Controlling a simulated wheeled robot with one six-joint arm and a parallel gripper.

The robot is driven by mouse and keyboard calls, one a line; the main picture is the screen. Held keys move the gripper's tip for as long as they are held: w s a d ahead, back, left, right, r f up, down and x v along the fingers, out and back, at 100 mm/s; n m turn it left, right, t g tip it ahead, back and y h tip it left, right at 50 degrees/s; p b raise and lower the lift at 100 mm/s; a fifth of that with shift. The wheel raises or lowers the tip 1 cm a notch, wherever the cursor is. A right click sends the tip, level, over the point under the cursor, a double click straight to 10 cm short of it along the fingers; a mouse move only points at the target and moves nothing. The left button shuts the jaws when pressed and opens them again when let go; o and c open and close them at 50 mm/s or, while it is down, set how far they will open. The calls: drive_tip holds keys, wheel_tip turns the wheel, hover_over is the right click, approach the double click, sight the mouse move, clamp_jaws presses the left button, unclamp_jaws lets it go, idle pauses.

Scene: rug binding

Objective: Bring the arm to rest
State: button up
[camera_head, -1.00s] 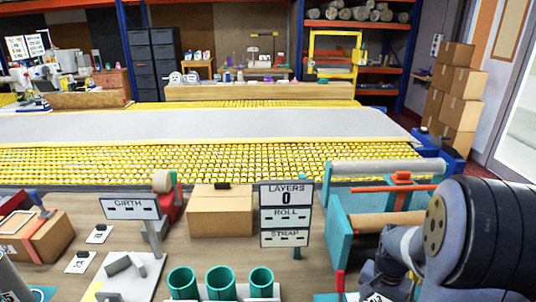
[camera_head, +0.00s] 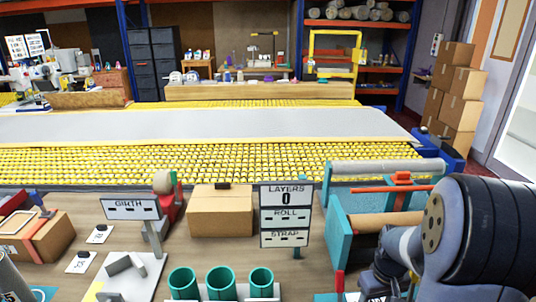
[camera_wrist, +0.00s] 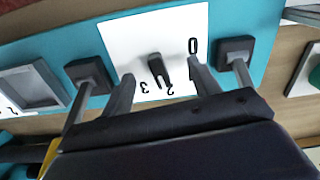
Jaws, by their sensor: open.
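My arm fills the lower right of the head view, its wrist low over the bench's front edge. In the wrist view my gripper (camera_wrist: 160,82) is open, with its fingers spread and nothing held between them. A black knob (camera_wrist: 158,68) on a white dial plate (camera_wrist: 135,38) with printed numerals 0, 2 and 3 shows between and beyond the fingertips. I cannot tell how far the fingers are from the knob. In the head view the fingertips are not clear.
A teal roller stand (camera_head: 338,225) is close beside my arm. A sign reading LAYERS 0 (camera_head: 285,197), a cardboard box (camera_head: 221,211) and several green cups (camera_head: 220,281) stand on the bench. A yellow roller conveyor (camera_head: 230,163) with a grey sheet (camera_head: 200,124) lies behind.

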drive_tip(key=shift+n, duration=1.2)
